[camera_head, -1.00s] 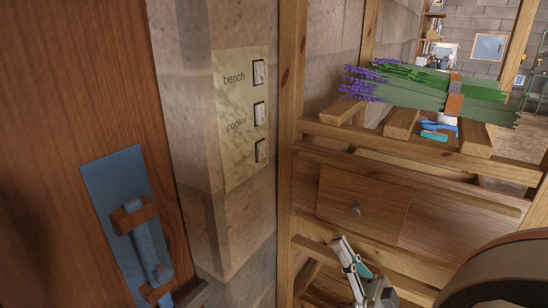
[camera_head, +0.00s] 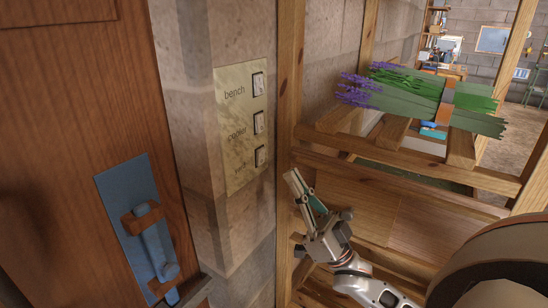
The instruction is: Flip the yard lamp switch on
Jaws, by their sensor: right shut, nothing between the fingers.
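A brass-coloured switch plate (camera_head: 240,165) is on the stone wall, with three white rocker switches in a column. The top one is labelled bench and the middle one cooler. The bottom switch (camera_head: 260,157) has a label too faint to read now; it read yard earlier. Which way it is set is too small to tell. My right gripper (camera_head: 295,180) is shut and empty, pointing up and left, to the right of and a little below the bottom switch, in front of the wooden post. It appears apart from the plate. My left gripper is not in view.
A wooden door (camera_head: 60,150) with a blue bolt latch (camera_head: 152,248) stands at left. A wooden post (camera_head: 287,80) rises right of the plate. A wooden rack (camera_head: 490,181) holds lavender bundles (camera_head: 420,95) at right. The wall below the plate is clear.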

